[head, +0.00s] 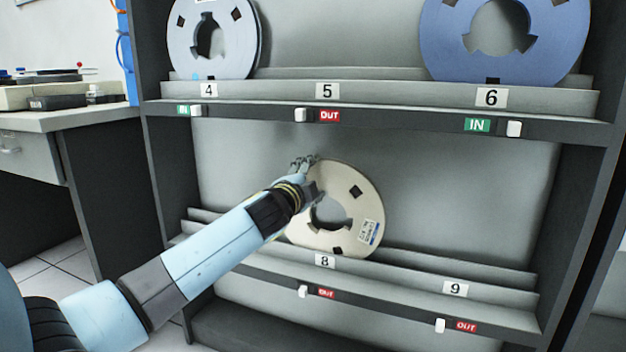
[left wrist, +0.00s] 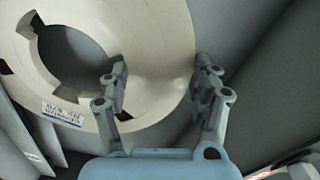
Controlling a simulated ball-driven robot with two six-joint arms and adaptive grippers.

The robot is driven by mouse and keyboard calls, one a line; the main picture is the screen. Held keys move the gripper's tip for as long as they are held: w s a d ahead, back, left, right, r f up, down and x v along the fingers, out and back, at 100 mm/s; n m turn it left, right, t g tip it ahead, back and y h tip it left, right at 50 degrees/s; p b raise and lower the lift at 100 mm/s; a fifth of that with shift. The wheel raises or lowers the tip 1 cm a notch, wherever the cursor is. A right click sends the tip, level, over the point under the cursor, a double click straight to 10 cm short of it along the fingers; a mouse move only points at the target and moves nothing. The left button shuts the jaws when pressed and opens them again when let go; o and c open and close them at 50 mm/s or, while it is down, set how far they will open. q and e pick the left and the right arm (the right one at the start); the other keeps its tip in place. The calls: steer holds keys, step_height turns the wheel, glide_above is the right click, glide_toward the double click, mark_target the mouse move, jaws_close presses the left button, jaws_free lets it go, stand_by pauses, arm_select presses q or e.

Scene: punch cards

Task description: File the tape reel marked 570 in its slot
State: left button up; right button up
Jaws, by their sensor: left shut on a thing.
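A cream tape reel (head: 365,195) stands nearly upright at the lower shelf, behind or over the lip above the number 8 plate (head: 325,261). I cannot tell whether its bottom edge rests in the groove. It carries a small white and blue label (head: 368,232) whose number is too small to read surely. My left gripper (head: 306,164) is at the reel's upper left rim. In the left wrist view the reel (left wrist: 145,25) fills the upper left, and my left gripper (left wrist: 160,75) is shut on its rim. My right gripper is out of view.
The number 9 place (head: 455,289) is empty; 8 and 9 both show red OUT. Above, blue-grey reels stand at 4 (head: 246,55) and 6 (head: 440,45), both marked IN. Place 5 (head: 327,91) is empty, marked OUT. A desk (head: 60,121) stands left of the rack.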

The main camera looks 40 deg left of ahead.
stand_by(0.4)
arm_select(q)
steer(key=o, duration=1.8)
steer(key=shift+f, duration=0.15)
steer(key=shift+f, duration=0.1)
steer(key=shift+c, duration=2)
steer(key=shift+s, duration=0.15)
